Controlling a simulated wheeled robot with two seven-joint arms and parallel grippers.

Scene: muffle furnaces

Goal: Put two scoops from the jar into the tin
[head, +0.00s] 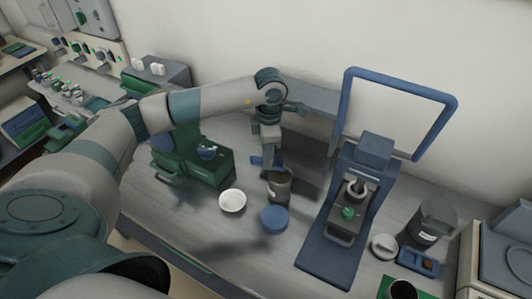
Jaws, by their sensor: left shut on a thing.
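A jar (279,190) with a pale label and brown contents stands open on the bench. A round blue lid (274,218) lies just in front of it. My left gripper (269,160) is above and slightly behind the jar, pointing down. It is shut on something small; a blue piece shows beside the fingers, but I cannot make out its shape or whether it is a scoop. A dark grey labelled canister (432,226), perhaps the tin, stands at the right with a pale round lid (384,246) beside it. My right gripper is out of view.
A white dish (232,201) sits left of the jar. A blue framed device (335,240) stands between jar and canister. A green machine (205,165) is at the left. A small blue tray (418,262) and a dark cup (403,291) are at the right. The bench front is clear.

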